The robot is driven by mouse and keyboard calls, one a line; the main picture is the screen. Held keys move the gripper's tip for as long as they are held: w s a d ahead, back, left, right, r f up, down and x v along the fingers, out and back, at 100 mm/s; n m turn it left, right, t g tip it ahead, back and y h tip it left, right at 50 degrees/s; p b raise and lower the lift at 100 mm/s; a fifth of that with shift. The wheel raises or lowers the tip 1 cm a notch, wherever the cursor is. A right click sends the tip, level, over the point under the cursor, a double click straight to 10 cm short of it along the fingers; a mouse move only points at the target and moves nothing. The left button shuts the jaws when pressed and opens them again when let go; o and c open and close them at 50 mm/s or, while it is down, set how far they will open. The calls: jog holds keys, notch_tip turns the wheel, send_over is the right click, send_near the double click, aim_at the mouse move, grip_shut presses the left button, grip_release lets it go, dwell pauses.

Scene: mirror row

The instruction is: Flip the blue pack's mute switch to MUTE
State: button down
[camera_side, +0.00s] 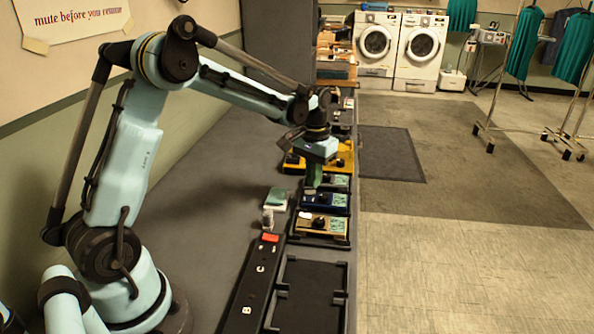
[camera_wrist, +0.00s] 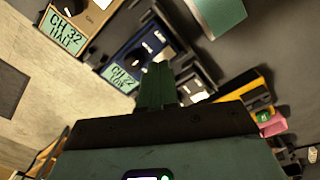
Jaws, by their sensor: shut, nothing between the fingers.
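The blue pack (camera_side: 325,201) lies in the row of packs on the bench, with a green label and a black knob. In the wrist view the blue pack (camera_wrist: 128,55) shows a green label, a dark knob and small white marks; the position of its mute switch cannot be made out. My gripper (camera_side: 312,187) points down over the blue pack's far edge in the side view. In the wrist view my gripper's green fingers (camera_wrist: 158,68) are closed together, empty, and cover part of the pack's edge. Whether they touch it cannot be told.
A tan pack (camera_side: 320,222) lies on the near side of the blue one, and a yellow pack (camera_side: 345,156) beyond. A green-topped block (camera_side: 277,198) and a black strip with a red piece (camera_side: 270,238) stand left. An empty black tray (camera_side: 308,290) is in front.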

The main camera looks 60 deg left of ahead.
aim_at(313, 193)
jog(key=shift+f, duration=0.9)
dwell(0.4)
jog(key=shift+r, duration=3.5)
jog(key=s+d+r+m+t, duration=0.1)
jog(key=s+d+t, duration=0.2)
jog(key=s+d, duration=0.2)
jog(key=s+d+r+m+t, duration=0.1)
jog(key=s+d+t, duration=0.3)
jog(key=s, duration=0.6)
jog(key=shift+s+d+r+m, duration=0.25)
jog(key=shift+d+m, duration=0.25)
jog(key=shift+d, duration=0.6)
